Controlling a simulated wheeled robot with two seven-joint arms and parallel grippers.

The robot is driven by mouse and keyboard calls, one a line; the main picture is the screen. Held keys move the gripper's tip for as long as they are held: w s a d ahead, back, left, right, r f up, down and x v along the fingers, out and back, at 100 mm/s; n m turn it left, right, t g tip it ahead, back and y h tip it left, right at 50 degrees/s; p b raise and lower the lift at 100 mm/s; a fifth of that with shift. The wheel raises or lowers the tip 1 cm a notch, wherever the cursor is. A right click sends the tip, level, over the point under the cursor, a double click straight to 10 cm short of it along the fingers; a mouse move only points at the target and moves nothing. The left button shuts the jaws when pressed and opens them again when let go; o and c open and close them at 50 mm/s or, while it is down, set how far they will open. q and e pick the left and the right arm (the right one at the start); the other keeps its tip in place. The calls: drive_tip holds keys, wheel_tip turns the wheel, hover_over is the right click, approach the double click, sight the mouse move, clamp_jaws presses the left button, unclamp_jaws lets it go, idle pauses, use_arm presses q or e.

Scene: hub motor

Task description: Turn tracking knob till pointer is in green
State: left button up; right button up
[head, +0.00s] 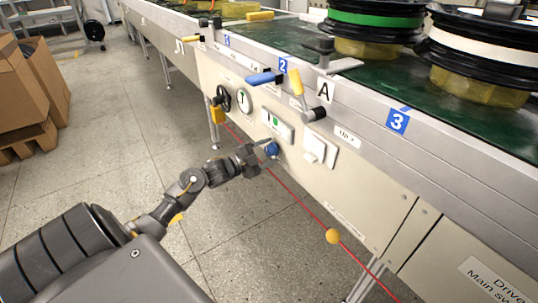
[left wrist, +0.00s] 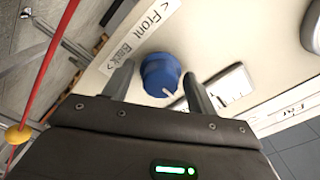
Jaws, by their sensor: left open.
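The blue knob (head: 271,149) sits on the conveyor's cream side panel, below a small white meter (head: 277,125) with a green patch. I cannot make out the meter's pointer. In the left wrist view the blue knob (left wrist: 160,74) has a white mark at its lower right, and a label reading Front and Back (left wrist: 140,35) lies above it. My left gripper (head: 263,153) is open at the knob. Its fingers (left wrist: 158,84) stand on either side of the knob, with gaps visible. The meter's window (left wrist: 231,84) shows only edge-on. My right gripper is not in view.
A red cord (head: 300,198) with a yellow ball (head: 332,236) runs along the panel's front, close to my left arm. A black handwheel (head: 222,98), a round gauge (head: 243,101) and a white switch (head: 319,150) are near the knob. Cardboard boxes (head: 25,85) stand far left.

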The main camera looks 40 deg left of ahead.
use_arm(q)
drive_tip(key=shift+w, duration=0.25)
drive_tip(key=shift+w+d, duration=0.1)
drive_tip(key=shift+c, duration=0.3)
